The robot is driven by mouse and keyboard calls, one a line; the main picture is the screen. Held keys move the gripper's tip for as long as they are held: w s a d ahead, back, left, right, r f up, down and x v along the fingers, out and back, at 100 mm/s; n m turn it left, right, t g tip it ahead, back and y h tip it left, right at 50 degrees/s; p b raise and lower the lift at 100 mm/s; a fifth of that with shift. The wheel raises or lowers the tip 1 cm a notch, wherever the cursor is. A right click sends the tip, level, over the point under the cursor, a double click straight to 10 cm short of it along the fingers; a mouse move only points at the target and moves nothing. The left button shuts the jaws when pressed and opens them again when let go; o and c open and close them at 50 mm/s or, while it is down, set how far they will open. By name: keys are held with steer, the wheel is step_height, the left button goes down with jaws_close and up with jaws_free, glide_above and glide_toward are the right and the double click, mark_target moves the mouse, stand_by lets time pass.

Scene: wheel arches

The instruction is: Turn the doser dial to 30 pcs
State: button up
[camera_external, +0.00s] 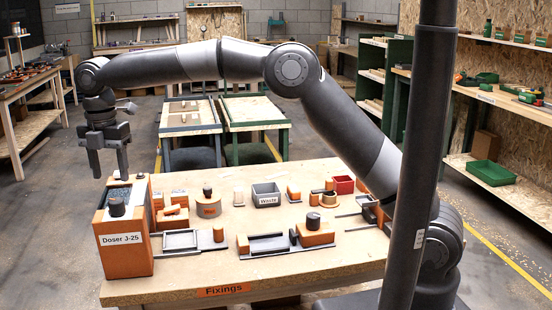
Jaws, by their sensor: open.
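The doser (124,252) is an orange box labelled "Doser J-25" at the table's front left corner. Its dial (116,206) looks like a dark round knob standing on the sloped face above the label. The scale marks and the dial's setting are too small to read. Dark bits lie in the open top behind the knob. My gripper (109,174) points down above the back of the doser. Its two fingers are apart with nothing between them, and it does not touch the dial.
The wooden table (330,262), labelled "Fixings", holds orange blocks, a round orange container (208,205), a grey "Waste" box (266,195), a red box (343,185) and an orange-and-dark fixture (290,240). A grey tray (180,241) lies right of the doser.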

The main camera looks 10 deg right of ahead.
mark_target(116, 200)
step_height(116, 200, down, 8)
steer(key=shift+f, duration=0.25)
steer(key=shift+c, duration=0.6)
steer(key=c, duration=0.9)
